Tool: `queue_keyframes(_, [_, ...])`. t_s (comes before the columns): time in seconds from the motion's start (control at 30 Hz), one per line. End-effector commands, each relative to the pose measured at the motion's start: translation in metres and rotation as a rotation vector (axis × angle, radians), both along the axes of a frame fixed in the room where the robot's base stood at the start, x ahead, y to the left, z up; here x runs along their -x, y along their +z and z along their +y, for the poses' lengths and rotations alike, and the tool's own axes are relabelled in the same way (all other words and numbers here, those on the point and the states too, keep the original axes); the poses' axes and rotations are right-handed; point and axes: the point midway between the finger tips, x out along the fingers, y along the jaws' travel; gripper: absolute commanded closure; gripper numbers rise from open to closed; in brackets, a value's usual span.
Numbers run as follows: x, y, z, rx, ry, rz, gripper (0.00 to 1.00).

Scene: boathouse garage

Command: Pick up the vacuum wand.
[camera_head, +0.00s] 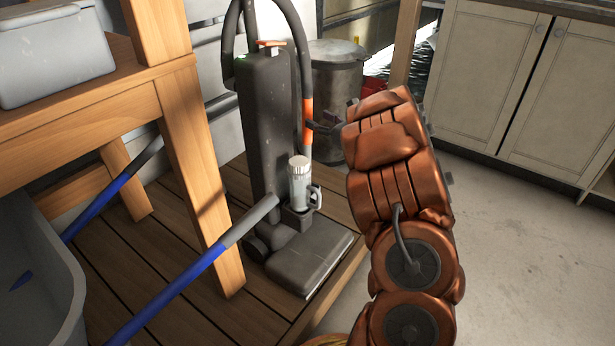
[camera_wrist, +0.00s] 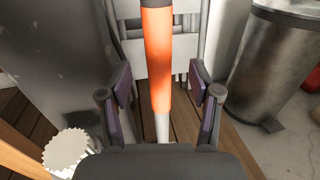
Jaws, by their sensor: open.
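The vacuum wand (camera_head: 307,118) is a slim upright tube with an orange section, and a dark hose curves over from its top. It stands along the right side of the dark upright vacuum (camera_head: 266,125). My gripper (camera_head: 321,128) comes in from the right at the height of the orange section, partly hidden behind my brown arm. In the wrist view, the wand's orange section (camera_wrist: 158,55) runs between the two open fingers of my gripper (camera_wrist: 160,82), with a gap visible on both sides. I cannot tell how deep it sits between them.
A metal trash can (camera_head: 337,85) stands behind, right of the vacuum. A wooden workbench (camera_head: 185,130) with a blue-handled pole (camera_head: 180,285) is at left. A white ridged cap (camera_wrist: 68,150) shows low in the wrist view. Clear concrete floor (camera_head: 520,240) lies at right, before pale cabinets (camera_head: 555,95).

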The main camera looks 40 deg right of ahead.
Motion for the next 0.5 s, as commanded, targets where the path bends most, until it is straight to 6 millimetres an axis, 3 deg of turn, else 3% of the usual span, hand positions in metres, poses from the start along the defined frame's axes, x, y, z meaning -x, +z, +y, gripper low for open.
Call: queue_keyframes(0.5, [-0.052,-0.001,0.01,-0.002,-0.002,-0.001,0.37])
